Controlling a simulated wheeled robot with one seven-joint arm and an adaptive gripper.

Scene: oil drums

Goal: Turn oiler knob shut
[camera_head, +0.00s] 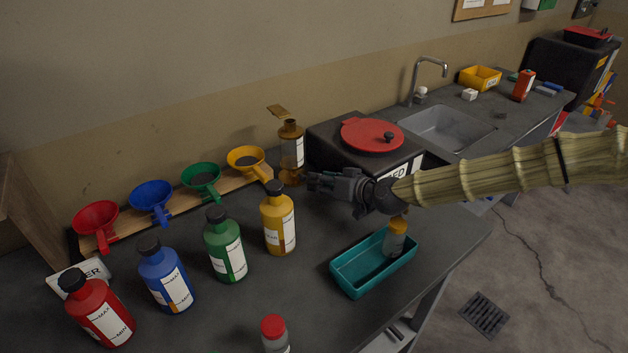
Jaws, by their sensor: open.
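The oiler (291,146) looks to be the amber, see-through container with a white label, standing upright at the back of the dark counter against the wall. A small tan flap (278,111) shows above its top. Its lower part sits just left of my gripper, and I cannot make out the knob or its position. My gripper (313,183) reaches in from the right and points left toward the oiler's base. Its fingers look apart with nothing between them. A small gap seems to lie between fingertips and oiler, but contact cannot be told.
Red, blue, green and yellow funnels (246,160) sit in a wooden rack left of the oiler. Matching bottles (279,222) stand in front. A black bin with a red lid (372,135) stands behind my gripper. A teal tray (345,279) holds a small orange-capped bottle (395,240).

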